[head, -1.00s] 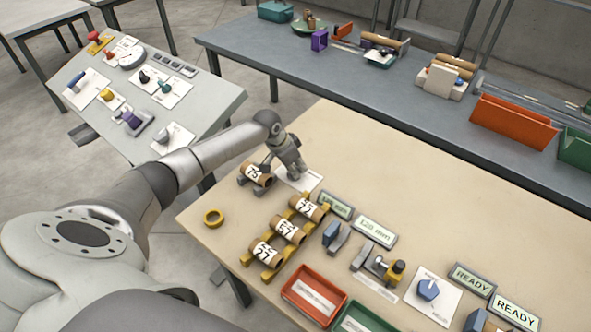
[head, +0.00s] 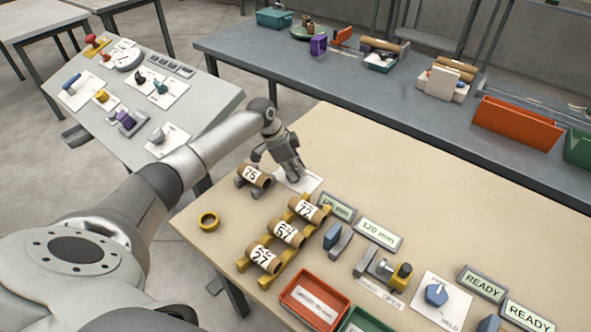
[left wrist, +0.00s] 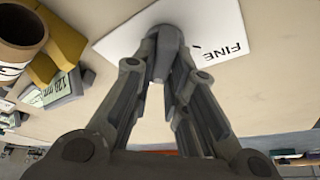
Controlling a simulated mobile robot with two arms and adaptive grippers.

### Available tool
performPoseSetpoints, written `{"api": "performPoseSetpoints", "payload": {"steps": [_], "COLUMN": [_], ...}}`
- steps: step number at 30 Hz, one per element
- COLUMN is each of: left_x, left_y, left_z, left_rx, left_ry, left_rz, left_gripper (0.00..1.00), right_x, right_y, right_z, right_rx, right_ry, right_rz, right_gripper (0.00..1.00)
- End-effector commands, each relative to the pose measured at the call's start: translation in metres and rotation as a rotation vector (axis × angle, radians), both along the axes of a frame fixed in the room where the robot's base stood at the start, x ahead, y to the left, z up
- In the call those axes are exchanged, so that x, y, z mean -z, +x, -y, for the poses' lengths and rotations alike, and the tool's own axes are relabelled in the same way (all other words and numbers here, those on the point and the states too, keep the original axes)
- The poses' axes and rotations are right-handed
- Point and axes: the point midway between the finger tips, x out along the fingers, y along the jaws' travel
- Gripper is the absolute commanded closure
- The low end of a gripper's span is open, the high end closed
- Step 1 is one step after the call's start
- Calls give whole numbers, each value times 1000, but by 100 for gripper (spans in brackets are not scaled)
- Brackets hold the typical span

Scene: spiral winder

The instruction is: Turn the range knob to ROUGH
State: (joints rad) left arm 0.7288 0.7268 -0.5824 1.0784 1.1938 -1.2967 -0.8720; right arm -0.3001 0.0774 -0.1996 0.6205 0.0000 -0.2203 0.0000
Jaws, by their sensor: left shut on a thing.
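The range knob (left wrist: 166,42) is grey and stands on a white plate (left wrist: 118,42) with the word FINE printed on it. In the left wrist view my left gripper (left wrist: 165,72) is shut on the knob, with a finger on each side. The word ROUGH and the knob's pointer do not show. In the head view the left gripper (head: 294,176) reaches down to the same white plate (head: 312,183), hiding the knob. My right gripper is not in view.
A cardboard roll marked 75 (head: 254,175) lies close left of the gripper. Several rolls rest on a yellow rack (head: 241,264) nearer me. A 120 mm display (head: 378,235) and a blue knob (head: 437,294) are to the right. The table's far middle is clear.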

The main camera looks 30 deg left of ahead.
Motion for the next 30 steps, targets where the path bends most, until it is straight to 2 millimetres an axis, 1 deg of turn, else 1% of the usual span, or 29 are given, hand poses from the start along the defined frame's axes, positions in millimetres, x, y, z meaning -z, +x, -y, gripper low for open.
{"api": "performPoseSetpoints", "payload": {"steps": [8,9,13,23,26,30], "left_x": [0,0,0,-1,-8,-29], "left_y": [0,0,0,0,-1,-7], "left_z": [0,0,0,0,-3,-10], "left_rx": [5,5,4,2,2,2], "left_ry": [4,4,3,2,1,3], "left_rz": [1,1,2,1,3,4], "left_gripper": [100,82,65,64,64,64], "right_x": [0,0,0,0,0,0], "right_y": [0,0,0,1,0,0], "right_z": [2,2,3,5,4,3], "right_rx": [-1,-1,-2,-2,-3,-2], "right_ry": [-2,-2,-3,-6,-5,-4], "right_rz": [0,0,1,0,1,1], "right_gripper": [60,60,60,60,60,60]}}
